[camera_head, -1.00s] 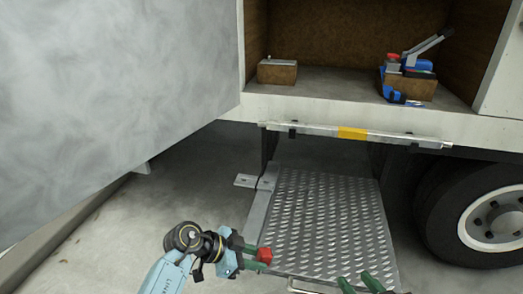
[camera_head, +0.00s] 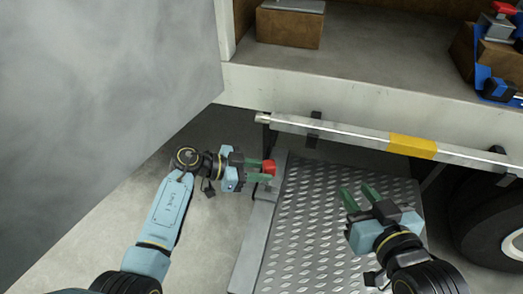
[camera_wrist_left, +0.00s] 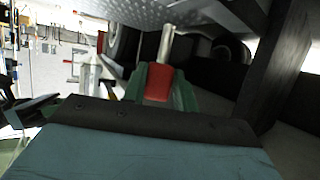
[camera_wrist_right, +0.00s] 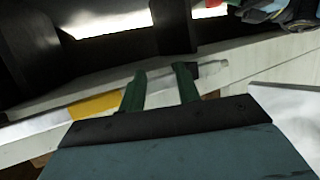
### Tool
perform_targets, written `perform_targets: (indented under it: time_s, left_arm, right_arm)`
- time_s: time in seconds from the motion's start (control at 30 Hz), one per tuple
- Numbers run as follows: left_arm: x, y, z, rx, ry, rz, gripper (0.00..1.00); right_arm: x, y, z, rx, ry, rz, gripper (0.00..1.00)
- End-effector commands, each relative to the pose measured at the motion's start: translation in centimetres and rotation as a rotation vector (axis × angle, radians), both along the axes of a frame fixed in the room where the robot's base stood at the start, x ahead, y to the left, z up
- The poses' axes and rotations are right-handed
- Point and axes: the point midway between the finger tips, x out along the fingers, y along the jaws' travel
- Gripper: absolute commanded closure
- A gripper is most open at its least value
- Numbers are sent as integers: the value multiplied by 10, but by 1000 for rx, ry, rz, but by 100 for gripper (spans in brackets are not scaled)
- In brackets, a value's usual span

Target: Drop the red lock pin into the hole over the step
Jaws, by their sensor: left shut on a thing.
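My left gripper (camera_head: 262,172) is shut on the red lock pin (camera_head: 269,166), at the upper left corner of the tread-plate step (camera_head: 320,225). In the left wrist view the pin's red head (camera_wrist_left: 157,86) sits between the green fingers, with its silver shank (camera_wrist_left: 167,43) sticking out beyond them. The metal bracket (camera_head: 266,192) beside the step is partly covered by my left gripper. I cannot make out the hole. My right gripper (camera_head: 358,197) is open and empty, over the step's right part; its spread fingers also show in the right wrist view (camera_wrist_right: 160,88).
A silver bar with a yellow band (camera_head: 412,146) runs along the truck's edge above the step. A brown block (camera_head: 289,27) lies on the truck floor, and blue items (camera_head: 497,88) are at the right. A wheel (camera_head: 505,235) stands right of the step.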

Motion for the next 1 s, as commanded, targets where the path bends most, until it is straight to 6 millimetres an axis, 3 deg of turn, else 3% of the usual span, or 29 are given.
perform_targets:
  time_s: [0.27,1.0]
  left_arm:
    - [0,0,-2,-2,-1,0,99]
    - [0,0,-12,-2,-1,0,99]
  right_arm:
    - [3,3,8,15,-56,5,67]
    - [12,16,60,107,-365,27,67]
